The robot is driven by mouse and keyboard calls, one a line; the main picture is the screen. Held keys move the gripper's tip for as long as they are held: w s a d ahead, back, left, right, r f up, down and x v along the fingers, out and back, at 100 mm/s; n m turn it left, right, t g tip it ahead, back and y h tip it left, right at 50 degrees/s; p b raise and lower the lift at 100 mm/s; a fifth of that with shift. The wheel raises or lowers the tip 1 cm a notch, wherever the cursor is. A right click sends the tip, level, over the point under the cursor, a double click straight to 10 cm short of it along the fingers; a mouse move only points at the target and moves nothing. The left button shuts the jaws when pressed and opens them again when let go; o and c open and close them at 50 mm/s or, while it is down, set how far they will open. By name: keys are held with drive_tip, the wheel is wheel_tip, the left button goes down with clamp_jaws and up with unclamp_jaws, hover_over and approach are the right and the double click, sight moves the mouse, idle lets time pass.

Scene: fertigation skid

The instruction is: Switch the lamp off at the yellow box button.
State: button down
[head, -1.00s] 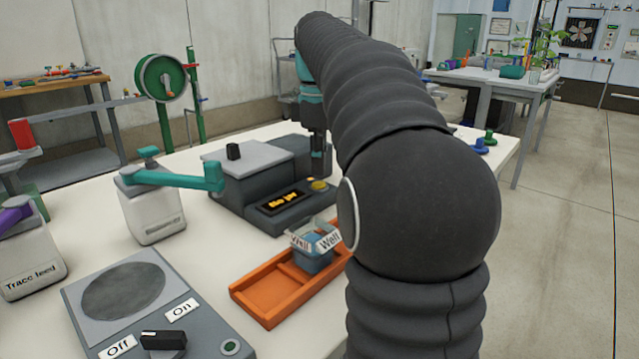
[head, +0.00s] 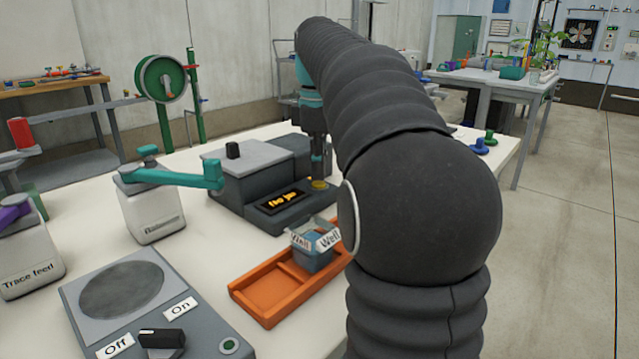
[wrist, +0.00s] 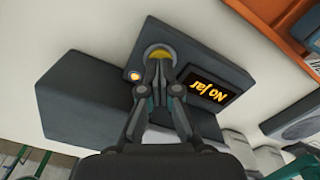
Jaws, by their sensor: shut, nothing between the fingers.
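The dark grey box (head: 262,203) stands on the white table, with an orange "No Jar" display on its front. The yellow button (head: 319,184) is on its top beside the display and also shows in the wrist view (wrist: 158,53). A small round lamp (wrist: 134,75) beside the button glows orange-white in the wrist view. My gripper (head: 318,172) is shut and empty, pointing down over the button. In the wrist view its fingertips (wrist: 160,62) overlap the button and hide part of it. I cannot tell whether they touch it.
An orange tray (head: 262,296) with a small labelled blue container (head: 314,252) lies in front of the box. A white canister with a teal lever (head: 180,180) stands to the left. An On/Off knob panel (head: 195,330) is at the front left.

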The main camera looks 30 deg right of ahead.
sight(318, 183)
drive_tip(key=shift+f+b, duration=0.35)
drive_tip(key=shift+f, duration=0.25)
idle(0.7)
wheel_tip(318, 183, up, 5)
drive_tip(key=p, duration=0.4)
drive_tip(key=shift+f+p, duration=0.15)
drive_tip(key=shift+p, duration=0.2)
drive_tip(key=shift+r, duration=1.15)
